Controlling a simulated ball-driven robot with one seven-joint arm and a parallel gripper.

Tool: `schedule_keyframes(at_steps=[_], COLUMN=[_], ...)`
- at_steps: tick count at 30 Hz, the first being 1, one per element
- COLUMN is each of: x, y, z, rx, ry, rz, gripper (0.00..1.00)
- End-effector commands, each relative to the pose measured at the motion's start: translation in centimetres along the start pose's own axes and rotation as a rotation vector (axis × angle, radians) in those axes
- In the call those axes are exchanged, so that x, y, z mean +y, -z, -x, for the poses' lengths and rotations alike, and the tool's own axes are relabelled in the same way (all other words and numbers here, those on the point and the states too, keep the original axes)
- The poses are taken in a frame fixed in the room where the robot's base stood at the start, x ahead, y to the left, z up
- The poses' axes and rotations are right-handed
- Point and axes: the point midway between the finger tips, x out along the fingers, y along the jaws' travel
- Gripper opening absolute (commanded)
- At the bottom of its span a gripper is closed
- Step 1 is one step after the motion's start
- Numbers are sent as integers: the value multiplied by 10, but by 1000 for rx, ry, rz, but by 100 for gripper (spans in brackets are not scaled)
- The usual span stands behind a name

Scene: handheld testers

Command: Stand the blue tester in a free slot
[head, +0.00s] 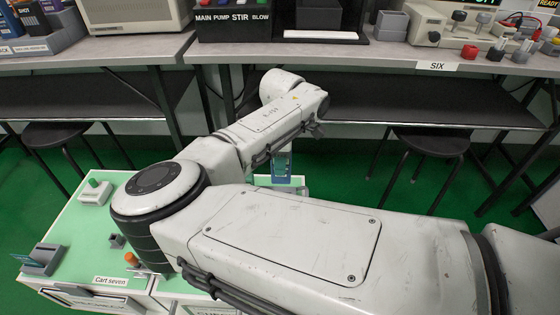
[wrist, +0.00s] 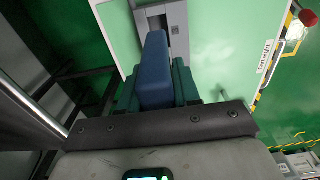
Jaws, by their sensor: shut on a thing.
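The blue tester (wrist: 155,70) is a long blue block in the middle of the wrist view. My gripper (wrist: 158,92) is shut on it, with dark teal finger parts on both sides. The tester's far end points toward a grey holder (wrist: 178,28) on a green top. I cannot tell whether the tester touches the holder, and the holder's slots are partly hidden behind it. In the head view my arm hides most of my gripper and this holder; only a small bluish patch shows below the wrist.
Cart seven's green top (head: 75,225) lies at left with a button box (head: 95,191) and a dark grey holder (head: 43,260). A red-and-white knob (wrist: 299,27) is at the wrist view's upper right. Benches (head: 120,47) and stools (head: 432,140) stand behind.

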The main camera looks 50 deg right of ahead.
Motion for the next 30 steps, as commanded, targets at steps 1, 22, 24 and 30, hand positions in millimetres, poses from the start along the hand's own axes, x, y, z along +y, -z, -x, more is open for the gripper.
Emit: schedule_keyframes(at_steps=[1,22,24,30], x=[0,0,0,0], y=[0,-1,-1,-1], z=[-4,-56,-58,-58], rx=[0,1,1,1], ry=[0,-1,-1,-1], rz=[0,0,0,0], gripper=[0,0,0,0])
